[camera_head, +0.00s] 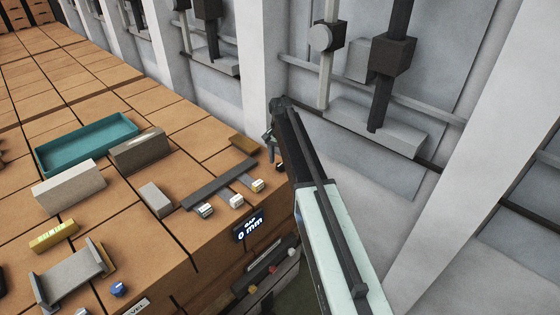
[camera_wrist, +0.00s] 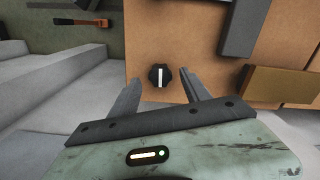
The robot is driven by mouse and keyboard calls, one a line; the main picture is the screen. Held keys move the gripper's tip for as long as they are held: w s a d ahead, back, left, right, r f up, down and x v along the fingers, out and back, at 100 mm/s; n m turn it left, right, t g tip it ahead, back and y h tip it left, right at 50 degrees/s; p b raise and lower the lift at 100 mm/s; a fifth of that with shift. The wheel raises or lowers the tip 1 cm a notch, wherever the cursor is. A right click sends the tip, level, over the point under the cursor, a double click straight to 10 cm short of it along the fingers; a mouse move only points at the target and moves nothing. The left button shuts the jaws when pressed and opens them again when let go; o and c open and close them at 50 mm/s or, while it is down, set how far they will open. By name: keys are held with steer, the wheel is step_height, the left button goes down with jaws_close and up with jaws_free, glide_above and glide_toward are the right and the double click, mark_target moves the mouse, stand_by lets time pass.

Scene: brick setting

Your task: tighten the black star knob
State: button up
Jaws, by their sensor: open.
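The black star knob (camera_wrist: 160,76) shows in the wrist view on the brown surface, with a white line across its top running nearly up and down in the picture. My gripper (camera_wrist: 161,82) is open, with one finger on the left of the knob and one on the right. Gaps show between the knob and both fingers; their height relative to it is hard to judge. In the head view, my gripper (camera_head: 270,142) is at the right edge of the brown bench, and I cannot make out the knob clearly beside it.
On the bench (camera_head: 190,125), a dark bar (camera_head: 220,184) and a brown block (camera_head: 244,143) lie near my gripper. A teal tray (camera_head: 45,159), grey blocks and a blue knob (camera_head: 118,289) are farther left. A pale wall is at the right.

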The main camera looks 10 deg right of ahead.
mark_target(280, 165)
step_height(280, 165, up, 7)
steer(key=p, duration=0.5)
steer(key=shift+f+p, duration=0.15)
steer(key=shift+p, duration=0.15)
steer(key=shift+f, duration=0.1)
steer(key=shift+s, duration=0.1)
steer(key=s+n, duration=0.7)
steer(key=s, duration=1.9)
step_height(280, 165, down, 19)
steer(key=s+b, duration=0.2)
steer(key=b, duration=1.7)
steer(key=shift+f+b, duration=0.2)
steer(key=shift+b, duration=0.1)
steer(key=shift+a, duration=0.1)
